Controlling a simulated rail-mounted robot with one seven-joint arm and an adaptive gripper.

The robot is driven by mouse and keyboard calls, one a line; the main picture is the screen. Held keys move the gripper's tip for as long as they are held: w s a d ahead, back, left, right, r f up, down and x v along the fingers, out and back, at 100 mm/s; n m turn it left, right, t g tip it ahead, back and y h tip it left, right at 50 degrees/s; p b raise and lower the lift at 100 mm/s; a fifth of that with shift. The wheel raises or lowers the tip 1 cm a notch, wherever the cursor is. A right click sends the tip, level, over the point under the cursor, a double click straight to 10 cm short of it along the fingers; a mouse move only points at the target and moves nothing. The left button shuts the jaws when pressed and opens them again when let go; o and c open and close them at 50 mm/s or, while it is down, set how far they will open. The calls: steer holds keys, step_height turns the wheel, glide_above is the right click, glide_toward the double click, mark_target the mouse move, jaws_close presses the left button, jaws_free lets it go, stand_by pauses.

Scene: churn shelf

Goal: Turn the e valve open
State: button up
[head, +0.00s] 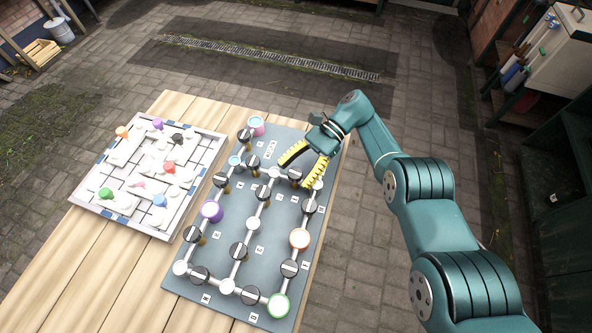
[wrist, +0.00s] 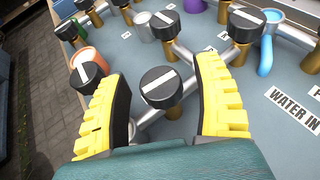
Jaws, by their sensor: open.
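The grey valve board (head: 275,215) carries silver pipes and several black round valve knobs, each with a white bar on top. The small letter labels are too small to read surely, so I cannot tell which knob is e. My gripper (head: 296,175) is open over the far right part of the board, its yellow fingers pointing down. In the wrist view my gripper (wrist: 165,70) has one finger on each side of a black knob (wrist: 162,87). Its white bar slants up to the right. I cannot tell whether either finger touches it.
An orange-rimmed cup (wrist: 88,66) and another black knob (wrist: 88,70) are close to the left finger. A light-blue pipe piece (wrist: 267,50) and a "WATER IN" label (wrist: 294,107) lie to the right. A white puzzle board (head: 150,175) stands left on the wooden table (head: 110,275).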

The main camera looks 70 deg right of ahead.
steer(key=shift+f+m+t+h, duration=0.1)
steer(key=shift+m+t+h, duration=0.2)
steer(key=shift+m+t, duration=0.3)
steer(key=shift+f+m+t+h+b, duration=0.25)
steer(key=shift+m+t+h+b, duration=0.3)
steer(key=shift+b, duration=0.35)
steer(key=m+t+h+b, duration=0.1)
steer(key=b, duration=0.1)
steer(key=shift+b, duration=0.35)
steer(key=shift+m+t+b, duration=0.25)
steer(key=shift+m+b, duration=0.2)
steer(key=shift+b, duration=0.4)
